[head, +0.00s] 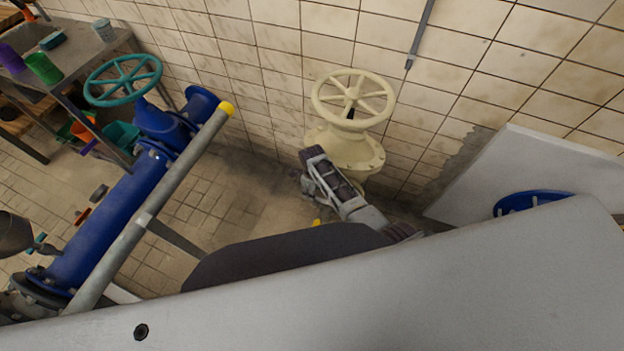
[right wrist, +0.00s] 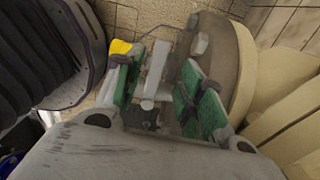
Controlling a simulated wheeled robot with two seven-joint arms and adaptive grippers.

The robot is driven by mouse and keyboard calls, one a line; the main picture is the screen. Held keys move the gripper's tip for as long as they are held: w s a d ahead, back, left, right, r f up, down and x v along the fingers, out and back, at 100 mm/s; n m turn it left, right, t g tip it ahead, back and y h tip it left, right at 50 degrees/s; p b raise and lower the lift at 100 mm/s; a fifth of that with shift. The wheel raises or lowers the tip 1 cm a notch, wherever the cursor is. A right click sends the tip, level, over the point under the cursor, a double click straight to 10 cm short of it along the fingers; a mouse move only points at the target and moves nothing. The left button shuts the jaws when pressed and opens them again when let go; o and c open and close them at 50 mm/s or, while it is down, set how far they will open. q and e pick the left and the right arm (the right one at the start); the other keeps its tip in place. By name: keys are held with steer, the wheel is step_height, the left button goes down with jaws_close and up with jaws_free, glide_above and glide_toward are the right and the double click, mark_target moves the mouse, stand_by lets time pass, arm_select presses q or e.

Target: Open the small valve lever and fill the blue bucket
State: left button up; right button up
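My right gripper (right wrist: 163,92) has its two green-padded fingers apart in the right wrist view. A grey bar-like piece (right wrist: 157,66) shows between them; I cannot tell whether it is the small valve lever. A yellow part (right wrist: 120,47) shows behind the left finger. In the head view this gripper (head: 308,172) is beside the cream valve's base. A small yellow part (head: 318,222) shows below it. My left gripper (head: 40,246) is small at the left edge, its fingers unclear. A blue rounded rim (head: 534,202) shows at right, partly hidden; I cannot tell whether it is the bucket.
A cream handwheel valve (head: 352,98) stands against the tiled wall. A thick blue pipe (head: 108,222) with a teal handwheel (head: 122,80) and a yellow-capped grey pipe (head: 170,185) runs at left. A table (head: 85,50) with cups is at upper left.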

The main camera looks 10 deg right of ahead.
mark_target(321, 201)
step_height(321, 201, up, 8)
steer(key=shift+r, duration=0.15)
stand_by(0.6)
stand_by(0.6)
steer(key=s+d+r+n+t, duration=0.2)
steer(key=s+d+r+n, duration=0.3)
steer(key=s+r+n, duration=0.7)
steer(key=s+d+r+n+t, duration=0.2)
steer(key=s+d+r+n, duration=0.55)
steer(key=n, duration=0.75)
steer(key=s+a+f+g, duration=0.1)
steer(key=s+f, duration=0.1)
steer(key=f, duration=1.5)
steer(key=s+f+g, duration=0.1)
steer(key=s+f, duration=0.1)
steer(key=f, duration=1.6)
steer(key=s+d+f, duration=0.2)
steer(key=s+f, duration=0.8)
steer(key=s, duration=0.1)
steer(key=s+d+f, duration=0.3)
steer(key=s+f, duration=0.7)
steer(key=shift+s+d+n+g, duration=0.2)
steer(key=shift+s+n+g, duration=0.15)
steer(key=shift+n+g, duration=0.05)
